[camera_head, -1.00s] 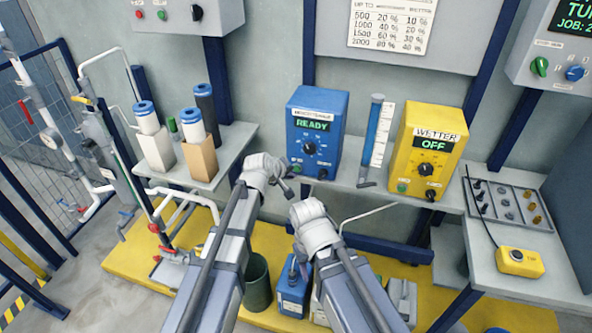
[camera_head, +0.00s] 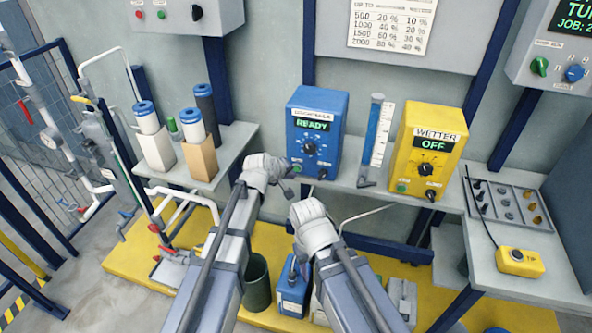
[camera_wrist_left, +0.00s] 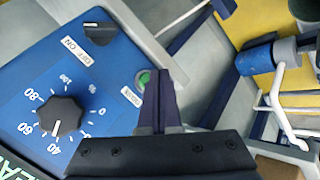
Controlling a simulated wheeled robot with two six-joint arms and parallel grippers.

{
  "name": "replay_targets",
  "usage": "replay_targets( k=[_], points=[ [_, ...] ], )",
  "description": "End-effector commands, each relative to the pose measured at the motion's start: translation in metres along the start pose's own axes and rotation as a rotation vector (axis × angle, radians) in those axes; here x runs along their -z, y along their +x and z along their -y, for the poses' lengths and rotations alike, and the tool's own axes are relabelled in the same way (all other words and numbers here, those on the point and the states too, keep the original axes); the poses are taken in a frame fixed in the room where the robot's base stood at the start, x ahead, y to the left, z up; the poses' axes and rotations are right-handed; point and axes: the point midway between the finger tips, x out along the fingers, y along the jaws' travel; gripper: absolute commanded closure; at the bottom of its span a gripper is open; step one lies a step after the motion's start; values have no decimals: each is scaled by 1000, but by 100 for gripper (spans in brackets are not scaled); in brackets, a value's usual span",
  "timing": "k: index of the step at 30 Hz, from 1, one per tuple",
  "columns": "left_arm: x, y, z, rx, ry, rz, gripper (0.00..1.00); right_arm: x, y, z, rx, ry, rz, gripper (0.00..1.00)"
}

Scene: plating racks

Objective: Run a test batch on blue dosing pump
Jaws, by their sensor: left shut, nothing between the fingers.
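The blue dosing pump (camera_head: 327,118) stands on the wall shelf, and its display (camera_head: 311,125) reads READY. In the left wrist view its black dial (camera_wrist_left: 60,115), a black OFF/ON switch (camera_wrist_left: 98,33) and a green button (camera_wrist_left: 143,77) show on the front panel. My left gripper (camera_head: 290,182) is at the pump's lower left front corner. In the left wrist view its shut, empty fingers (camera_wrist_left: 160,80) point at the panel edge, right beside the green button; I cannot tell whether they touch it. My right wrist (camera_head: 314,226) is below the pump; its fingers are hidden.
A yellow WETTER pump (camera_head: 433,150) reading OFF and a clear gauge tube with scale (camera_head: 376,140) stand to the right. Capped filter cylinders (camera_head: 200,152) are at left. A yellow button box (camera_head: 518,262) lies on the right bench. A blue canister (camera_head: 293,292) stands below.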

Motion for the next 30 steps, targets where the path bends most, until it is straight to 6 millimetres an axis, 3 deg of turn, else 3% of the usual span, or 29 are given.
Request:
replay_targets(
  k=[30],
  points=[
    [4, 5, -4, 0, 0, 0, 100, 0, 0, 0, 0, 0, 0, 50]
  ],
)
